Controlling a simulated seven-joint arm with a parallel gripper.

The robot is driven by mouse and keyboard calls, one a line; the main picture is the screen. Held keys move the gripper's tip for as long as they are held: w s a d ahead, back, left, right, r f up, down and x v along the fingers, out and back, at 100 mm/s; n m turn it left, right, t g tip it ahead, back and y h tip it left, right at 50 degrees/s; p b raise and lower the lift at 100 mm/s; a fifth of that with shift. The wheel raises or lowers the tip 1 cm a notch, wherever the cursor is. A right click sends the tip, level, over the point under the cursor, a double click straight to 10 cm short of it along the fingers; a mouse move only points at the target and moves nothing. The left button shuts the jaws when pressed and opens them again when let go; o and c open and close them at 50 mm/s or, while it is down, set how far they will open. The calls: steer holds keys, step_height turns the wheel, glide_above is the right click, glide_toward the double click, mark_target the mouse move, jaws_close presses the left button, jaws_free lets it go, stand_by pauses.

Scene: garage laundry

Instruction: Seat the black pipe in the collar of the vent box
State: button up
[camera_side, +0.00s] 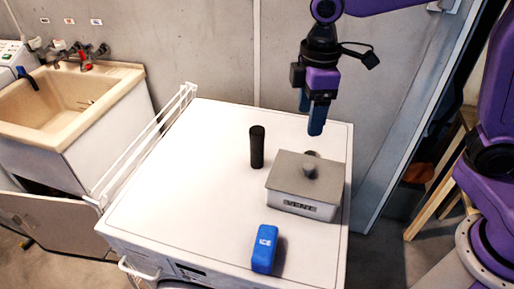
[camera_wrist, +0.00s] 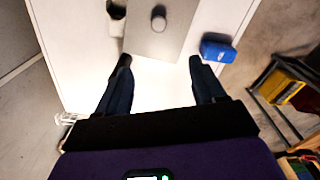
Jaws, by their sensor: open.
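The black pipe (camera_side: 257,147) stands upright on the white top, left of and apart from the grey vent box (camera_side: 286,169). The pipe's dark end (camera_wrist: 117,9) is at the top edge of the wrist view, partly cut off. A short grey round piece (camera_side: 310,168), seemingly the collar, rises from the box top; I cannot see an opening in it. In the wrist view the box (camera_wrist: 150,44) is at top centre. My gripper (camera_side: 316,125) hangs in the air above the far side of the box, fingers down. Its fingers (camera_wrist: 160,64) are apart and empty.
A blue ice block (camera_side: 265,249) lies in front of the box, near the front edge of the white machine top (camera_side: 180,175). A white rail (camera_side: 150,143) runs along the left edge, beside the sink (camera_side: 70,105). The left part of the top is clear.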

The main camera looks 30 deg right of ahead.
glide_above(256, 140)
steer(key=w+d, duration=0.1)
steer(key=w, duration=0.1)
steer(key=shift+n, duration=0.4)
steer(key=f, duration=1.8)
steer(key=shift+s, duration=0.2)
steer(key=c, duration=1.1)
